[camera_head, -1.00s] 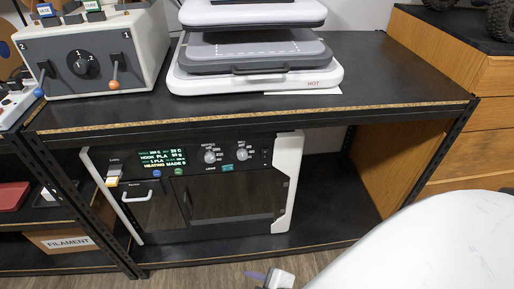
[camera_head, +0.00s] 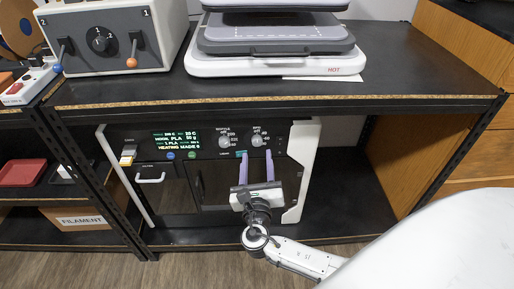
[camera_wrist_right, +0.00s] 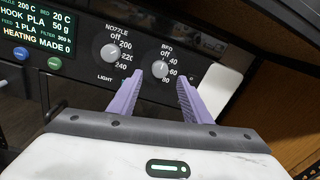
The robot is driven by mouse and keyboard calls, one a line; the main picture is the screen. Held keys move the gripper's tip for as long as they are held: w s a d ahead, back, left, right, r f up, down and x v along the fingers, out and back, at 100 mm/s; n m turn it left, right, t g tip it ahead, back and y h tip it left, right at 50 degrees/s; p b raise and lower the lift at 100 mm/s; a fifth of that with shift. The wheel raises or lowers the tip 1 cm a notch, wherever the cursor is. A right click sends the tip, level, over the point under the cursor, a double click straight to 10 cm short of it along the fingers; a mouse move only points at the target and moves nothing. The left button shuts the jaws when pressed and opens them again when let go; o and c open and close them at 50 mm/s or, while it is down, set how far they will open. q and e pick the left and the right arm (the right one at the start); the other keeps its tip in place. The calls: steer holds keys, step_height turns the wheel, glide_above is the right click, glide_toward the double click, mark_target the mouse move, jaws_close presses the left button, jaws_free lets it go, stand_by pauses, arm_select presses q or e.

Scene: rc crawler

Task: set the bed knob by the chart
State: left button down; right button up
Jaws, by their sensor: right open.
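The bed knob (camera_head: 257,140) is a round silver dial on the right of the printer's black panel. It also shows in the right wrist view (camera_wrist_right: 160,69), with marks off, 40, 60 and 80 at its right; its exact setting is hard to read. My right gripper (camera_head: 256,155) is open, its two purple fingers pointing at the panel just below the knob. In the right wrist view the fingertips (camera_wrist_right: 160,80) lie to either side of the knob's lower part; contact cannot be told. No readable chart shows. My left gripper is out of view.
The nozzle knob (camera_wrist_right: 109,51) sits close left of the bed knob. The lit display (camera_head: 176,140) reads "HEATING MADE 0". The printer stands under a black shelf (camera_head: 420,95) bearing a heat press (camera_head: 275,66) and a grey switch box (camera_head: 112,40).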

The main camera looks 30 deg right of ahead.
mark_target(257, 143)
steer(key=x, duration=0.5)
steer(key=shift+w+d, duration=0.25)
steer(key=c, duration=1)
steer(key=shift+c, duration=0.2)
